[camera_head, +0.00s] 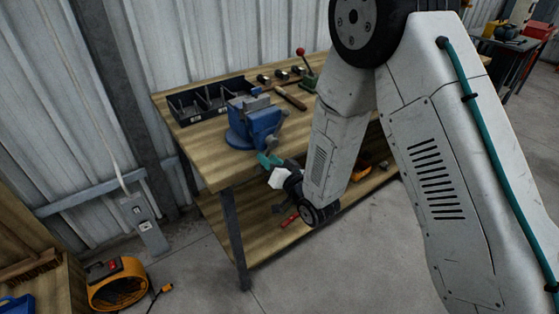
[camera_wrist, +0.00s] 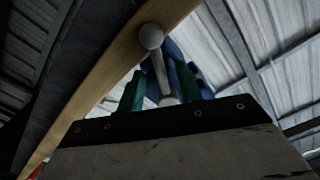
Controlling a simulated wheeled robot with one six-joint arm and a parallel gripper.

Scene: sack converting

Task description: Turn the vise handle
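The blue bench vise (camera_head: 252,124) sits at the near left corner of the workbench top, and part of its blue body (camera_wrist: 178,62) shows in the wrist view. Its handle, a grey bar with a ball end (camera_wrist: 151,37), runs down between my gripper's green fingers (camera_wrist: 160,90) in the wrist view. The fingers stand apart on either side of the bar, with a gap visible on the left. In the head view my gripper (camera_head: 268,160) is just in front of the vise at the bench edge, and the hold on the handle is too small to tell there.
The wooden workbench (camera_head: 205,150) carries a black parts bin (camera_head: 190,105), hammers (camera_head: 290,98) and a red-knobbed tool (camera_head: 301,52). Its lower shelf (camera_head: 262,232) holds a few tools. A yellow fan (camera_head: 117,285) stands on the floor at left. The floor in front is clear.

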